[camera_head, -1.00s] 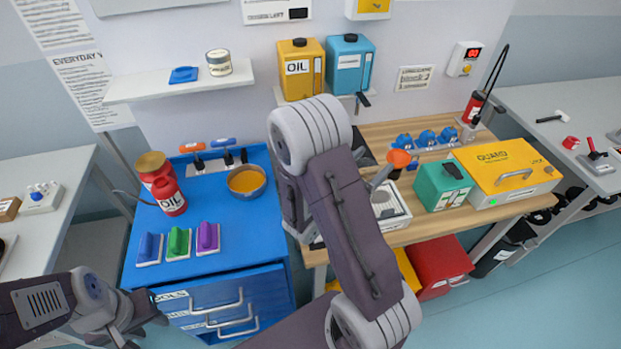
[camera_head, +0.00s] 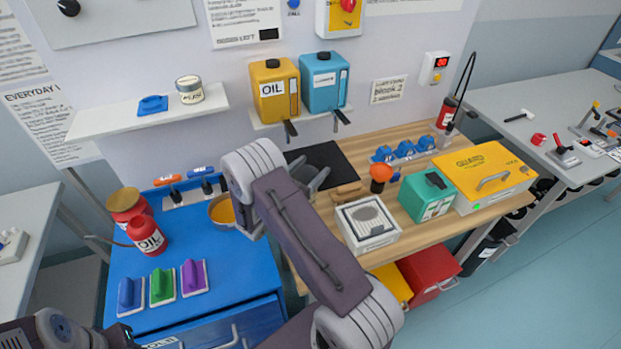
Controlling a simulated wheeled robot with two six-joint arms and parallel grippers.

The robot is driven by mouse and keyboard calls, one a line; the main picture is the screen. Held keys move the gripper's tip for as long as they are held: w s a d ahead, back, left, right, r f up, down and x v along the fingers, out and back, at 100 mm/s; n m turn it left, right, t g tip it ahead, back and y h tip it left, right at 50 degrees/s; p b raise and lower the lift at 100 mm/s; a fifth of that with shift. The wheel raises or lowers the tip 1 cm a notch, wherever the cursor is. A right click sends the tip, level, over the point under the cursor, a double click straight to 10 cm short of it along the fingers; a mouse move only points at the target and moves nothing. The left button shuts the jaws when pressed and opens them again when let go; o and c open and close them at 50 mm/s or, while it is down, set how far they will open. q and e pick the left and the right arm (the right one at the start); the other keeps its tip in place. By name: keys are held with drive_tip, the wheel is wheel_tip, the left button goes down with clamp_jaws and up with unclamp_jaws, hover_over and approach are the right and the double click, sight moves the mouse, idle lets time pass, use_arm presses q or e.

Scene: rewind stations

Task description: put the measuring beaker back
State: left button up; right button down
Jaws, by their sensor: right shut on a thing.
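My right gripper (camera_head: 316,178) is over the left part of the wooden bench, beside the black mat. It is mostly hidden behind my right arm. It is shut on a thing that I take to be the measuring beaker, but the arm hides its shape. No other measuring beaker stands out in view. My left gripper (camera_head: 118,336) is at the bottom left edge, in front of the blue cabinet. It is cut off, so its opening cannot be judged.
The black mat (camera_head: 338,157) lies on the wooden bench. A white box (camera_head: 370,239), an orange-topped item (camera_head: 380,172), a teal case (camera_head: 424,198) and a yellow case (camera_head: 480,170) stand to the right. The blue cabinet (camera_head: 225,285) holds oil cans, an orange-filled bowl (camera_head: 221,211) and coloured blocks.

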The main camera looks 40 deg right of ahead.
sight(312, 178)
drive_tip(key=shift+s+f, duration=0.15)
wheel_tip(312, 178, down, 3)
drive_tip(key=shift+r, duration=0.1)
drive_tip(key=shift+w+f, duration=0.2)
drive_tip(key=shift+f, duration=0.25)
drive_tip(key=shift+s, duration=0.15)
drive_tip(key=shift+f, duration=0.1)
drive_tip(key=shift+c, duration=2)
unclamp_jaws()
drive_tip(key=shift+o, duration=0.9)
